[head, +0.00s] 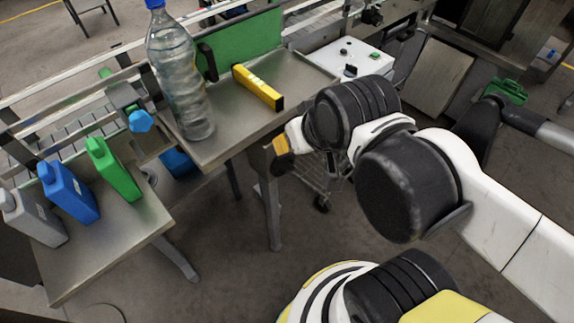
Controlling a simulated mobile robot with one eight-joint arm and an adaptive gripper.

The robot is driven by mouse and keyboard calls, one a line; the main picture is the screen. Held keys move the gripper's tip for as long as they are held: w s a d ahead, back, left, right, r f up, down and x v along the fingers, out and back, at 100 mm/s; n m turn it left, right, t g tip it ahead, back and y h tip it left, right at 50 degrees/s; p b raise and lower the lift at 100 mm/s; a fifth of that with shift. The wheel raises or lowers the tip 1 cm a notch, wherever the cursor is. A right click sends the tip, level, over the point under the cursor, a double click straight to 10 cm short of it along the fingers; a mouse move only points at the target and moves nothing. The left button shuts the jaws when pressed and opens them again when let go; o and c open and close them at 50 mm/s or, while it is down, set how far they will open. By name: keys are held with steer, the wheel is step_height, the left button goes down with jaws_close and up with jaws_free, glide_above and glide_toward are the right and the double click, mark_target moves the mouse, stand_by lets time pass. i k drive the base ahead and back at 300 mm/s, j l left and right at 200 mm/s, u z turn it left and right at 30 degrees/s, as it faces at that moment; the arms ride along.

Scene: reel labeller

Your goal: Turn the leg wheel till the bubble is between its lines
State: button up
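A yellow spirit level (258,87) lies on the grey metal table (235,125), beside a green panel. Its bubble and lines are too small to make out. The table stands on a grey leg (271,205); I cannot make out a wheel on it. A blue knob (140,121) shows at the table's left side; I cannot tell if it is the leg wheel. My gripper (283,153) is just beyond the table's right front edge, near the top of the leg. It is small and partly hidden by my wrist, so its opening does not show.
A water bottle (180,85) stands on the table's left part. Green (113,168), blue (68,191) and grey (33,218) bottles stand on a lower table (105,250) at left. A wire cart (318,180) stands behind my gripper. The floor between the lower table and my arm is clear.

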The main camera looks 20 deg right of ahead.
mark_target(283, 164)
steer(key=k+l, duration=0.1)
steer(key=k, duration=0.65)
steer(key=k+l, duration=0.1)
steer(key=k, duration=0.6)
